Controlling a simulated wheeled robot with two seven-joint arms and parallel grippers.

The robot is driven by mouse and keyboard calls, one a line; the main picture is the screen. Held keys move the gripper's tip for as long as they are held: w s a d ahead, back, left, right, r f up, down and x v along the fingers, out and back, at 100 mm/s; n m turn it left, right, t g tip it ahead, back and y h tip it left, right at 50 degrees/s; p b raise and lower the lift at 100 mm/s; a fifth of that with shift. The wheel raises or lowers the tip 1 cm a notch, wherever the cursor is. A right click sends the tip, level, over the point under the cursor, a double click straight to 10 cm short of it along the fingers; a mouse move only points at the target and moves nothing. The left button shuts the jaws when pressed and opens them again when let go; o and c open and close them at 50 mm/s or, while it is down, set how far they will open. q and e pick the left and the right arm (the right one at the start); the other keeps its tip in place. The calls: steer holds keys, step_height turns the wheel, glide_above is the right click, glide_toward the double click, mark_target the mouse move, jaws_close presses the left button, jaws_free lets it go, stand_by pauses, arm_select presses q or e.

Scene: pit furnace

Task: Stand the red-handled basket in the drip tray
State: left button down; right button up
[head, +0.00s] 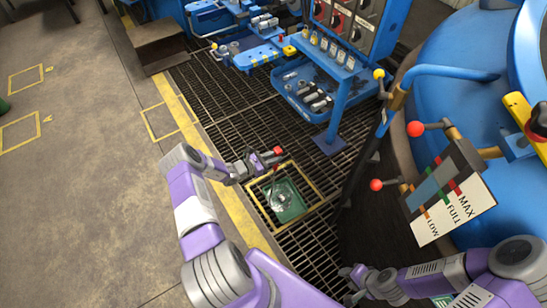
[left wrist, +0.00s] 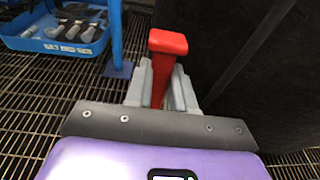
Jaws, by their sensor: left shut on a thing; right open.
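My left gripper (head: 268,161) is shut on the red handle (head: 277,151) of the basket. In the left wrist view the red handle (left wrist: 166,62) stands between the grey fingers (left wrist: 160,95). The basket's small, light wire body (head: 279,199) hangs below the gripper and shows against the green drip tray (head: 295,211). I cannot tell whether it touches the tray floor. The tray lies on the grating inside a yellow square outline. My right gripper (head: 350,277) is open, low in the head view, apart from the basket and tray.
A blue stand (head: 335,110) with a bin of grey parts (head: 303,92) rises behind the tray. The large blue furnace (head: 460,60), with red-knobbed levers and a level sign (head: 450,205), fills the right. Open floor (head: 80,170) lies left of the yellow line.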

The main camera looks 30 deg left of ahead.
mark_target(282, 152)
arm_select(q)
steer(key=shift+w+d+r, duration=0.1)
steer(key=shift+w+r, duration=0.1)
steer(key=shift+w, duration=0.05)
steer(key=shift+r+b+x, duration=0.15)
steer(key=shift+b+x, duration=0.2)
steer(key=shift+x, duration=0.5)
steer(key=shift+r+b+x, duration=0.15)
steer(key=shift+b+x, duration=0.15)
steer(key=shift+x, duration=0.5)
steer(key=shift+f, duration=0.15)
steer(key=shift+w+f+b, duration=0.1)
steer(key=shift+f+b, duration=0.3)
steer(key=shift+f, duration=1.85)
